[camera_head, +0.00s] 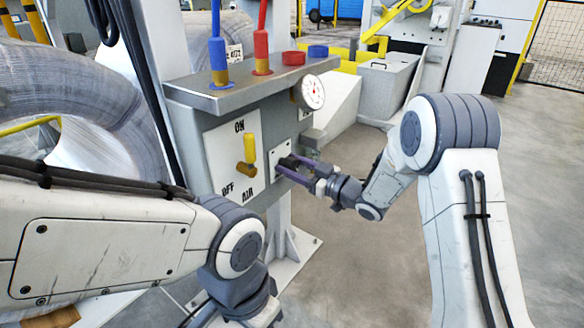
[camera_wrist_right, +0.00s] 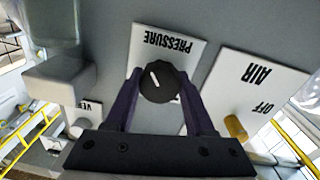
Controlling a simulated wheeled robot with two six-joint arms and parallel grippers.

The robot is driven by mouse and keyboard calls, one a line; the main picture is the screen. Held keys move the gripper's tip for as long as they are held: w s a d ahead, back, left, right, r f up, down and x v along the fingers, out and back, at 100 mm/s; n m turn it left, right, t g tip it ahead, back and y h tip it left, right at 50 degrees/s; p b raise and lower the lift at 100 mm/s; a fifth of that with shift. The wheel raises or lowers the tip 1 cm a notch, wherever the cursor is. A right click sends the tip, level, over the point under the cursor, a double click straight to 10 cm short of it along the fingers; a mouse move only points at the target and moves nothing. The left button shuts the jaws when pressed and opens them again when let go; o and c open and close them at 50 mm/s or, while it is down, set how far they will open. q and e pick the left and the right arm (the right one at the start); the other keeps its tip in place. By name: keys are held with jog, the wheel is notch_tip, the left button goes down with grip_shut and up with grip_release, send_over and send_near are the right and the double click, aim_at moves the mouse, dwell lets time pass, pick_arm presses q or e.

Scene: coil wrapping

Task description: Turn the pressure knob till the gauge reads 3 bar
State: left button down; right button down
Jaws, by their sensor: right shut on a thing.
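The black pressure knob (camera_wrist_right: 157,83) sits on a white plate marked PRESSURE (camera_wrist_right: 172,50). Its white pointer line is tilted a little from the plate's lettering. My right gripper (camera_wrist_right: 158,88) is shut on the knob, with a dark purple finger on each side of it. In the head view the right gripper (camera_head: 286,168) reaches the panel from the right and mostly hides the knob. The round white gauge (camera_head: 313,92) with a red needle is at the box's upper right corner; its numbers are too small to read. My left arm crosses the lower left; its gripper is out of view.
The grey control box (camera_head: 190,135) carries a yellow AIR lever (camera_head: 248,150) on an ON/OFF plate, left of the knob. A blue-handled (camera_head: 217,52) and a red-handled tool (camera_head: 261,45) stand on top. A large wrapped coil (camera_head: 75,95) is at left. Floor at right is clear.

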jog(key=shift+n, duration=0.9)
jog(key=shift+c, duration=1.4)
grip_release()
jog(key=shift+s+d, duration=0.35)
jog(key=shift+d, duration=0.1)
jog(key=p+v, duration=0.3)
jog(key=v, duration=0.6)
jog(key=shift+s+d, duration=0.2)
